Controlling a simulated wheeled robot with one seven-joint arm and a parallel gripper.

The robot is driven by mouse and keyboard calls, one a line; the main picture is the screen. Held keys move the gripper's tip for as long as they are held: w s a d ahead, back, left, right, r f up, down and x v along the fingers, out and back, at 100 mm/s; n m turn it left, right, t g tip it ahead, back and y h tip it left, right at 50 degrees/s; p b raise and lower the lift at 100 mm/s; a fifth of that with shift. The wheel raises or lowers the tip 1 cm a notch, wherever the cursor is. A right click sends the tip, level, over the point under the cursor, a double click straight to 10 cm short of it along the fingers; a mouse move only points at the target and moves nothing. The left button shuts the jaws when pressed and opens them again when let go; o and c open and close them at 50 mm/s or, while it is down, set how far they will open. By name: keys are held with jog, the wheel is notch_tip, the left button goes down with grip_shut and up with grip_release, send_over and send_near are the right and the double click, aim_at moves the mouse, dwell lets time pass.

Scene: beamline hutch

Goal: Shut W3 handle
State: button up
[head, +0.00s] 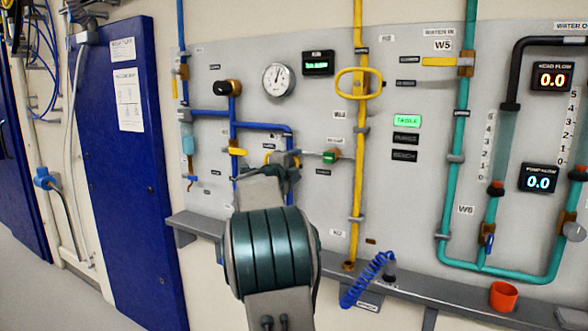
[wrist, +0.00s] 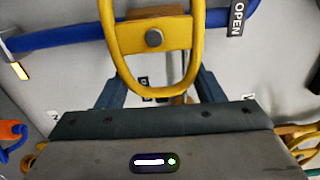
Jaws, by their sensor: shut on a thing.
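A yellow loop handle (wrist: 193,40) fills the upper middle of the wrist view, with a round bolt at its centre, in front of a blue pipe (wrist: 70,36). My gripper (wrist: 158,82) has its two fingers on either side of the loop's lower end and is shut on it. An "OPEN" tag (wrist: 237,17) hangs at the right by the pipe. In the head view my gripper (head: 281,164) is at the blue piping, and my wrist hides most of this handle. I cannot read a W3 label.
A yellow vertical pipe (head: 357,200) with its own oval handle (head: 345,84) stands just right of my gripper. A green knob (head: 330,156) sits between them. A ledge (head: 460,292) runs below, with a red cup (head: 503,296) and a blue coiled hose (head: 365,281).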

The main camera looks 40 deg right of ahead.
dwell(0.3)
jog(key=o, duration=0.8)
jog(key=shift+c, duration=0.2)
jog(key=shift+a, duration=0.1)
jog(key=b+v, duration=0.1)
jog(key=v, duration=1.2)
jog(key=shift+s+a, duration=0.2)
jog(key=shift+a, duration=0.1)
jog(key=shift+f, duration=0.1)
